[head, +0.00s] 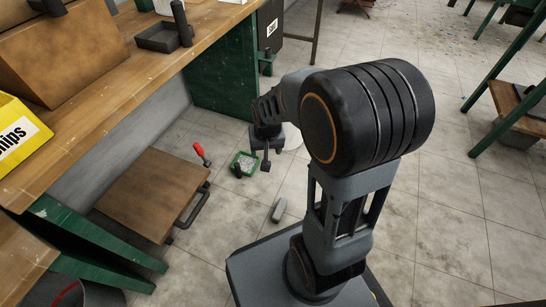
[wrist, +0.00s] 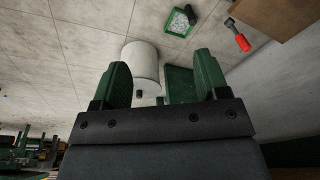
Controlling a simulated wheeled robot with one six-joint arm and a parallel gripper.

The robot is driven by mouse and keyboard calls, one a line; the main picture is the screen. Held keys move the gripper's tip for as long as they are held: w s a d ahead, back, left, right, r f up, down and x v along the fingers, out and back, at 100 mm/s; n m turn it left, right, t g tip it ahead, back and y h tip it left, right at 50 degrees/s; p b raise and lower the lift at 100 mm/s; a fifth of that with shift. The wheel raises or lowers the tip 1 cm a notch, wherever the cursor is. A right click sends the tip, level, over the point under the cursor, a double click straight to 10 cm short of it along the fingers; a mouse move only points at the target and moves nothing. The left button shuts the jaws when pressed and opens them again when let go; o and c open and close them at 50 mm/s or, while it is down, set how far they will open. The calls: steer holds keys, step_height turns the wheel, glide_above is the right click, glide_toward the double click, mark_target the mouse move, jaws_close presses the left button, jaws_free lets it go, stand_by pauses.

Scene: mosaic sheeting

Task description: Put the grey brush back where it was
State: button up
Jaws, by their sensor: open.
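A small grey oblong (head: 279,210) lies on the floor tiles in the head view; it may be the grey brush, but its bristles cannot be made out. My gripper (head: 260,165) points down over the floor, farther back than the grey oblong and beside a green tray (head: 236,158). In the wrist view the fingers of my gripper (wrist: 160,64) are spread apart with nothing held between them. The green tray (wrist: 168,29) holds pale pieces, and a dark upright object (wrist: 190,14) is at its edge.
A low wooden platform (head: 150,190) stands left, with a red-handled tool (head: 199,151) at its edge. A white cylinder (wrist: 140,62) stands beyond my gripper. A workbench (head: 120,70) carries a dark tray (head: 157,42). The floor (head: 450,220) at right is clear.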

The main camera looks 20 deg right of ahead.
steer(key=s+a+r+n, duration=0.2)
steer(key=s+r+n, duration=0.1)
steer(key=s+r, duration=0.5)
steer(key=shift+s+r+t, duration=0.4)
steer(key=shift+s, duration=0.7)
steer(key=shift+a, duration=0.1)
